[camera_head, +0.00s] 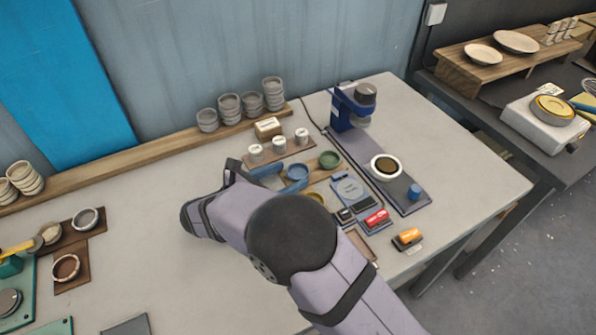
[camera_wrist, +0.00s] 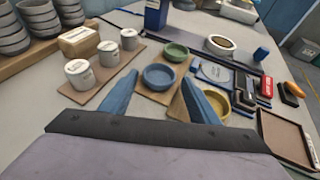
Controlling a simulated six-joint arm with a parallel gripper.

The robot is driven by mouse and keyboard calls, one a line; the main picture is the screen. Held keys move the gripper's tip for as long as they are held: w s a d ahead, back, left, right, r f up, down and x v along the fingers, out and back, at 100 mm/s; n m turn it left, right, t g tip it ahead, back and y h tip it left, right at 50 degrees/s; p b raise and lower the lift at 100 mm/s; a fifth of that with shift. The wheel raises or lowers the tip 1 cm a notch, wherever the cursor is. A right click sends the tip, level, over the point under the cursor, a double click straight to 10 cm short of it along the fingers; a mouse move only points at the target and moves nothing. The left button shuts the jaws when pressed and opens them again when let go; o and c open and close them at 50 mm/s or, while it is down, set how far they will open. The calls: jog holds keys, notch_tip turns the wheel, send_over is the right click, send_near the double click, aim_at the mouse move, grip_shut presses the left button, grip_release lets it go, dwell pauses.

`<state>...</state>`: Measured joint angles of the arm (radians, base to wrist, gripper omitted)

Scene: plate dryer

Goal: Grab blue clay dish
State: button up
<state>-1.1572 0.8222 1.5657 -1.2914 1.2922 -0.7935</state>
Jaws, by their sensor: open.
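The blue clay dish (camera_head: 297,171) is a small round shallow bowl on a wooden board. In the wrist view the blue dish (camera_wrist: 159,77) shows between and just beyond the two blue fingertips. My gripper (camera_head: 287,177) is open, its fingers spread on either side of the dish's line. I cannot tell whether the fingertips reach beside it; nothing is seen held. A green dish (camera_wrist: 175,51) stands behind the blue one, and a yellow dish (camera_wrist: 215,103) stands to its front right, partly behind the right finger.
White lidded jars (camera_wrist: 79,74) stand on a board left of the gripper. Stacked grey bowls (camera_head: 230,107) line the back shelf.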

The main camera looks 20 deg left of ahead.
aim_at(304, 168)
jog(key=shift+x, duration=1.6)
jog(key=shift+r, duration=0.1)
jog(key=c, duration=0.9)
jog(key=shift+o, duration=0.2)
jog(key=shift+a, duration=0.1)
notch_tip(304, 168, up, 10)
jog(key=b, duration=0.1)
